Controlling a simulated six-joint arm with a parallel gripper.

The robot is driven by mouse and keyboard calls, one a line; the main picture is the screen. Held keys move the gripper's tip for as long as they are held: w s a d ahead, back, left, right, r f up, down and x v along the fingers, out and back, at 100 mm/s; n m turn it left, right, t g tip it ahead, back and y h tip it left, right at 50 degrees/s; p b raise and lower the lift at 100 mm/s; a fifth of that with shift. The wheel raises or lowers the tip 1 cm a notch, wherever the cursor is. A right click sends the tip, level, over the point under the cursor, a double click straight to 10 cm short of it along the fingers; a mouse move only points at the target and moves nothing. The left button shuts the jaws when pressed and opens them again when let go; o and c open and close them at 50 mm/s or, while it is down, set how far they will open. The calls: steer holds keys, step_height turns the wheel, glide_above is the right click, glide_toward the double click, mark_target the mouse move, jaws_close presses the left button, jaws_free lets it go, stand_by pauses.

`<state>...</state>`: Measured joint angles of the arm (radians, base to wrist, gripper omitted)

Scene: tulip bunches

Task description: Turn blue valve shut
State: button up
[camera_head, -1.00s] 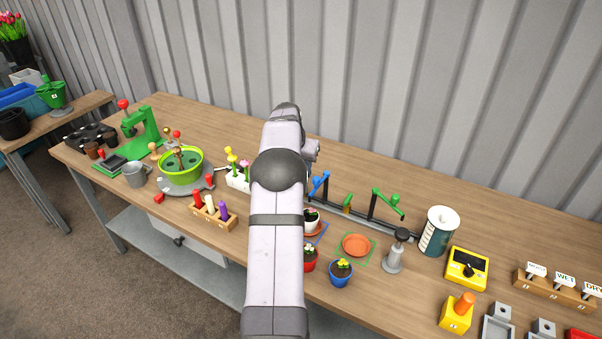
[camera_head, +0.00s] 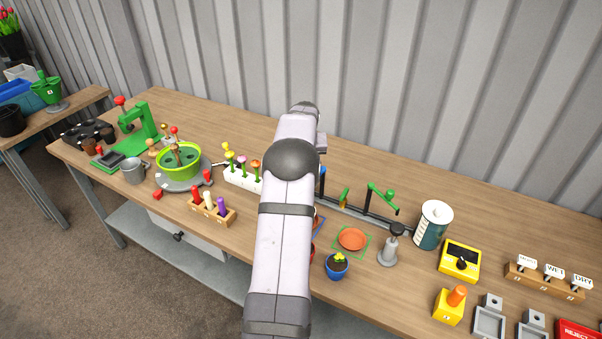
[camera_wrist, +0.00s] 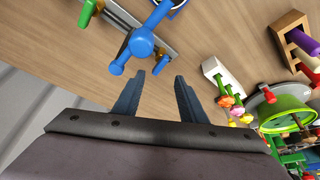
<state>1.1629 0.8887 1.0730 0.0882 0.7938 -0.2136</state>
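The blue valve (camera_wrist: 142,42) shows in the wrist view as a round hub with a bar handle, above and left of my fingertips. One end of its handle comes close to the left fingertip; I cannot tell whether they touch. In the head view only a small blue part of the valve (camera_head: 322,171) shows at the right edge of my arm. My gripper (camera_wrist: 159,78) is open, with nothing between its fingers. In the head view my gripper is hidden behind my arm.
A green valve (camera_head: 383,196) stands right of the blue one on the same grey rail. A white block with flowers (camera_head: 240,178) stands to its left. A terracotta saucer (camera_head: 352,239), a blue pot (camera_head: 337,268) and a pump bottle (camera_head: 389,248) stand in front.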

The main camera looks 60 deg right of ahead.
steer(key=shift+f, duration=0.2)
steer(key=shift+p+x, duration=1.3)
steer(key=shift+x, duration=2.25)
steer(key=shift+r, duration=0.1)
steer(key=shift+c, duration=0.7)
